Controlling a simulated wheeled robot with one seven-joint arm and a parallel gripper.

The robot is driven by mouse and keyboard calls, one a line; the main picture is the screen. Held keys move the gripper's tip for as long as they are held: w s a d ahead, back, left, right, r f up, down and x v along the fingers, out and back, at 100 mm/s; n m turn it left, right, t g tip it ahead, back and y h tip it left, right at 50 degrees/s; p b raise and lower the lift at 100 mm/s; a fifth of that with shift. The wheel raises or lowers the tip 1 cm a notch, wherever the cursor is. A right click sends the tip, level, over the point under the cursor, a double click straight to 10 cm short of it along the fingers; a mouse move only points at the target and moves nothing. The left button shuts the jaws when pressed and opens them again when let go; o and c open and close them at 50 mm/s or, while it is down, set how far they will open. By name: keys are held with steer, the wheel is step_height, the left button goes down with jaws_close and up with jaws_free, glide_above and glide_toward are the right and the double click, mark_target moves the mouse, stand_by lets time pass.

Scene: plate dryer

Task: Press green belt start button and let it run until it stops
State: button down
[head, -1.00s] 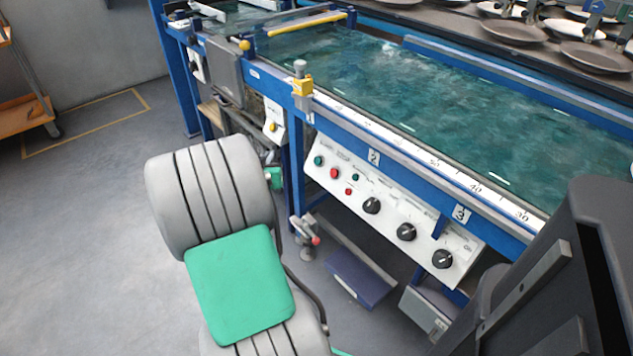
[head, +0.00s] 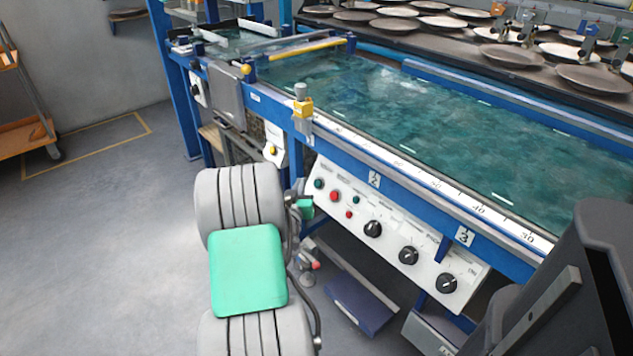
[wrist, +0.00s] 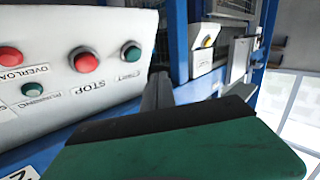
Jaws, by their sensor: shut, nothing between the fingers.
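The green belt start button (head: 318,183) is at the left end of the white sloped control panel (head: 440,262), beside a red button (head: 336,196). In the wrist view the green button (wrist: 131,53) shows unobstructed, right of the red stop button (wrist: 84,60). My gripper (wrist: 157,80) is shut and empty. Its dark fingers show just right of and below the green button; I see no clear contact. In the head view its green part is close to the panel's left end, and the fingertips are hard to make out.
A smaller green button (head: 356,199), a small red button (head: 348,214) and several black knobs share the panel. The teal belt (head: 430,110) runs above it. A yellow-topped box (head: 272,151) hangs left. Floor at left is open; an orange cart (head: 28,135) stands there.

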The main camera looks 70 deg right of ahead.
mark_target(318, 184)
steer(key=shift+s+d+f, duration=0.35)
steer(key=shift+d+f, duration=0.1)
steer(key=shift+d, duration=0.25)
steer(key=shift+s+d+f, duration=0.35)
steer(key=shift+d+f, duration=0.1)
steer(key=shift+d, duration=0.2)
stand_by(1.0)
steer(key=shift+s+d+f, duration=0.15)
steer(key=shift+d+f, duration=0.05)
steer(key=shift+d, duration=0.1)
